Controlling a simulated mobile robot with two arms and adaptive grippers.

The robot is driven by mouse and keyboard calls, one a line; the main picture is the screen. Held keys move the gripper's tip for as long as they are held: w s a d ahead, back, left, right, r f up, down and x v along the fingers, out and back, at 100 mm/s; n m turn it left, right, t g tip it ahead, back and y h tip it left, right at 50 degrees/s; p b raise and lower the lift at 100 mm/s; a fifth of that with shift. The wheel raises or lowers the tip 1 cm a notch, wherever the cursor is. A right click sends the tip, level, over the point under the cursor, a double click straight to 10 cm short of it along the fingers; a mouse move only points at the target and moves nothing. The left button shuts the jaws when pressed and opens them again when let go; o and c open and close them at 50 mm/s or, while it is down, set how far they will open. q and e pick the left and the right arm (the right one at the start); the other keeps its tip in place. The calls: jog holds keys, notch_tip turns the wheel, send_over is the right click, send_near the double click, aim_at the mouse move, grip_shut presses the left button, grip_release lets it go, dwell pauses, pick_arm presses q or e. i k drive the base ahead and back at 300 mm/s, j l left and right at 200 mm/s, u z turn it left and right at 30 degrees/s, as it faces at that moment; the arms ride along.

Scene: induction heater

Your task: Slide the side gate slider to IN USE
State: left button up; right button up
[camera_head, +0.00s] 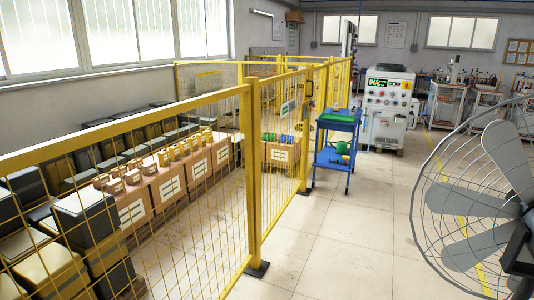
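A yellow mesh fence (250,180) runs from the left foreground toward the back. A section that looks like a gate (281,150) stands between two yellow posts in the middle of the view. A small pale-green plate (287,108) is on its upper part; it may be the slider sign, but its text and position are too small to read. A dark handle-like part (309,88) is near the far post. Neither of my grippers is in view.
A blue cart (338,118) with green items stands just past the gate, beside a white machine (389,105) with a display. A large fan (490,200) fills the right foreground. Boxes (165,190) stand behind the fence. The tiled floor (345,240) between fence and fan is clear.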

aim_at(292, 106)
jog(key=u, duration=0.5)
jog(key=i+l+u, duration=0.1)
jog(key=u, duration=0.4)
jog(key=l+u, duration=0.1)
jog(key=u, duration=0.4)
jog(key=i+l+u, duration=0.1)
jog(key=u, duration=0.35)
jog(key=i+l+u, duration=0.1)
jog(key=l+u, duration=0.3)
jog(key=i+l+u, duration=0.1)
jog(key=l+u, duration=0.3)
jog(key=l+z, duration=0.15)
jog(key=l, duration=0.75)
jog(key=i+l+z, duration=0.15)
jog(key=l, duration=0.7)
jog(key=l+z, duration=0.2)
jog(key=l, duration=0.45)
jog(key=l+z, duration=0.15)
jog(key=l, duration=0.5)
jog(key=l+z, duration=0.2)
jog(key=l, duration=0.4)
jog(key=l+z, duration=0.15)
jog(key=l, duration=0.5)
jog(key=i+l+z, duration=0.2)
jog(key=l, duration=0.4)
jog(key=k+l, duration=0.05)
